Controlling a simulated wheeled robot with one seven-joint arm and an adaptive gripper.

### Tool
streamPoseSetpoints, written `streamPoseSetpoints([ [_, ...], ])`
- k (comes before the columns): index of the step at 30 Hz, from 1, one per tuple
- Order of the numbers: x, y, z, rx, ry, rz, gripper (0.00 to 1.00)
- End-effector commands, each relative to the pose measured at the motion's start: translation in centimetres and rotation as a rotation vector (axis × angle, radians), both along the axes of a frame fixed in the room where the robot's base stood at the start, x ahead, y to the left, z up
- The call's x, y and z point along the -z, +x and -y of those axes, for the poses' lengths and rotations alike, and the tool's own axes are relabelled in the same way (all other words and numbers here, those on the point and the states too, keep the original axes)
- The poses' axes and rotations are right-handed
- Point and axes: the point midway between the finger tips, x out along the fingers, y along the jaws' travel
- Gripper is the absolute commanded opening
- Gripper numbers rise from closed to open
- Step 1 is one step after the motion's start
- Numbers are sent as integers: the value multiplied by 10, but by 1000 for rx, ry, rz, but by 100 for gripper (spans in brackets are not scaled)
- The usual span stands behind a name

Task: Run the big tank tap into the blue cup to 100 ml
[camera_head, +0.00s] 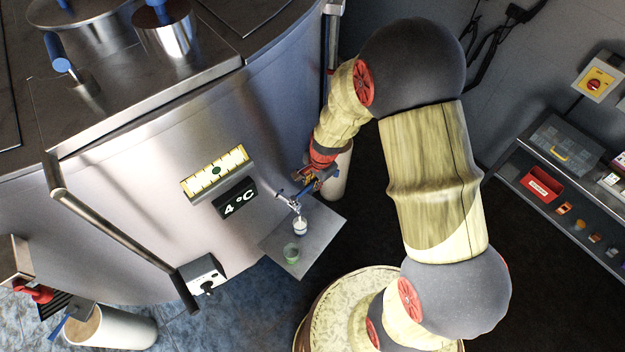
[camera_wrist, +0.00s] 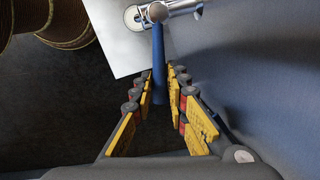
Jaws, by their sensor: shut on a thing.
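The big steel tank (camera_head: 130,210) fills the left of the head view. Its small metal tap (camera_head: 290,200) juts from the lower front; the wrist view shows the tap's steel body (camera_wrist: 183,8) and blue lever (camera_wrist: 158,50). My gripper (camera_head: 312,182) is at the tap, and in the wrist view its yellow-padded fingers (camera_wrist: 162,88) are shut on the lever. A small pale cup (camera_head: 300,228) stands under the tap with white showing in it; its blue colour is hard to make out. The cup's rim (camera_wrist: 133,18) shows partly in the wrist view. The level cannot be read.
A 4 °C display (camera_head: 236,204) is on the tank. A second outlet with a red handle (camera_head: 35,292) is at lower left. A shelf with bins (camera_head: 541,184) is at right.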

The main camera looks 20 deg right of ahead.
Motion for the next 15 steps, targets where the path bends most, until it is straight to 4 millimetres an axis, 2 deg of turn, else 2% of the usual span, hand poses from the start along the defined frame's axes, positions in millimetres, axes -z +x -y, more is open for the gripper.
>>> streamPoseSetpoints([
  [2,0,0,0,-1,0,0,0],
  [3,0,0,0,-1,0,0,18],
  [12,0,0,0,-1,0,0,35],
  [15,0,0,0,-1,0,0,35],
])
